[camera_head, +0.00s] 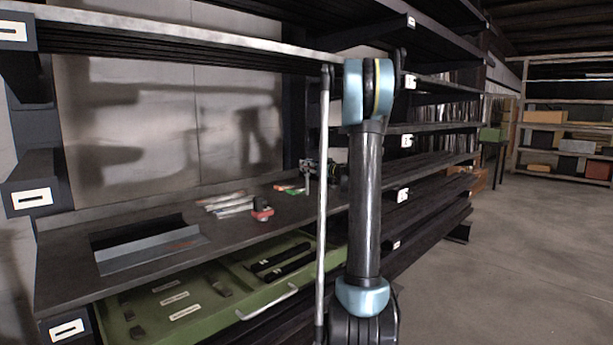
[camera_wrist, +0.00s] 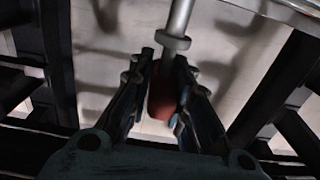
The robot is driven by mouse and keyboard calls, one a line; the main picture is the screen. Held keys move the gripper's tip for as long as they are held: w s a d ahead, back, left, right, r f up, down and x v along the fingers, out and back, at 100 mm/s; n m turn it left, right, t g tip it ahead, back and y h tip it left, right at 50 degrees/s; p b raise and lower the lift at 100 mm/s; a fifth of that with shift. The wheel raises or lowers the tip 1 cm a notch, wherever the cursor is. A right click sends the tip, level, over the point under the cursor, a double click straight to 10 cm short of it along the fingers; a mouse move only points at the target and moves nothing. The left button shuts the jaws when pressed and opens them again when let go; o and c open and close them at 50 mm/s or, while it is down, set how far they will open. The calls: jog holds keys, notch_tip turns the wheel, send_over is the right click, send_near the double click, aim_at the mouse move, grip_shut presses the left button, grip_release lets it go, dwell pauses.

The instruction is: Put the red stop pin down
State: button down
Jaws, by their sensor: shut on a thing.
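In the wrist view the red stop pin shows as a red body (camera_wrist: 162,98) between the two fingers, with a grey shaft and collar reaching beyond the fingertips. My gripper (camera_wrist: 165,57) is shut on it. Its exact contact points are dark and hard to make out. In the head view my arm hides much of the area around the gripper, and I cannot make out the pin there.
Below, a green drawer (camera_head: 205,317) stands open with dark items inside.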

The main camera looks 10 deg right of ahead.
aim_at(307, 179)
jog(key=shift+f, duration=1.3)
jog(key=c, duration=1.5)
grip_release()
